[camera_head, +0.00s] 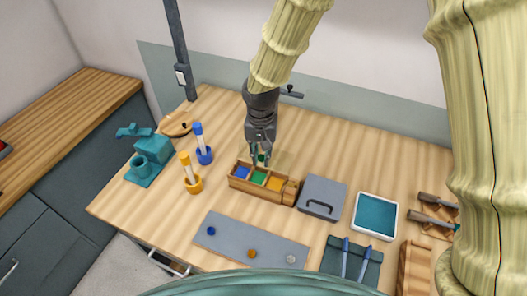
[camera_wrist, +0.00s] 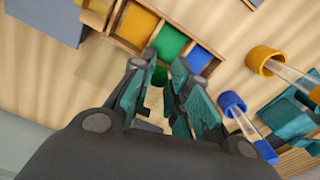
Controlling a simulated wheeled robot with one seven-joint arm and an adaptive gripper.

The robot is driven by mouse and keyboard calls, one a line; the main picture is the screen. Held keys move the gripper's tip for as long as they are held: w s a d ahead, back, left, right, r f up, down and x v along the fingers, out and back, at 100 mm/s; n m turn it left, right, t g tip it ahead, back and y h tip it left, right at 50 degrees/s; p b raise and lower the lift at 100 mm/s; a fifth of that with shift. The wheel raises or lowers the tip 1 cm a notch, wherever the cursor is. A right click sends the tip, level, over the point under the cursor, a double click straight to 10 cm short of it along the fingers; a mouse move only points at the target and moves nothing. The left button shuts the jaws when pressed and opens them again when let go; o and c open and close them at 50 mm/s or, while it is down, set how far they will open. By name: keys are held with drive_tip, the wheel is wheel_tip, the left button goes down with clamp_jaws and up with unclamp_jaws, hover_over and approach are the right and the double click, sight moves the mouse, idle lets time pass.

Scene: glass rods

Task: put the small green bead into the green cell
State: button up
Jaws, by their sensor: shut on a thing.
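The small green bead (camera_wrist: 160,76) is between the fingertips of my gripper (camera_wrist: 157,72) in the wrist view. My gripper (camera_head: 261,152) is shut on it and points down in the head view, just behind the wooden sorting box. The green cell (camera_head: 258,178) is the middle of the box's coloured cells, between a blue cell (camera_head: 242,172) and an orange cell (camera_head: 275,184). In the wrist view the green cell (camera_wrist: 170,42) lies just beyond the fingertips. The bead looks above and short of the cell; its exact height is hard to tell.
A grey lid with a handle (camera_head: 322,196) lies right of the box. Blue (camera_head: 204,156) and yellow (camera_head: 193,184) holders with upright glass rods stand to the left. A grey mat (camera_head: 230,236) with loose beads lies in front. A teal-lined tray (camera_head: 375,215) is farther right.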

sight(262, 158)
drive_tip(key=shift+w+f+b, duration=0.3)
drive_tip(key=shift+f, duration=0.95)
drive_tip(key=shift+s+d+f+b, duration=0.1)
drive_tip(key=shift+s+f+b, duration=0.05)
drive_tip(key=shift+s+b, duration=0.35)
drive_tip(key=shift+w+f, duration=0.15)
drive_tip(key=shift+w, duration=0.15)
drive_tip(key=o, duration=0.8)
drive_tip(key=shift+s, duration=0.15)
wheel_tip(262, 158, up, 12)
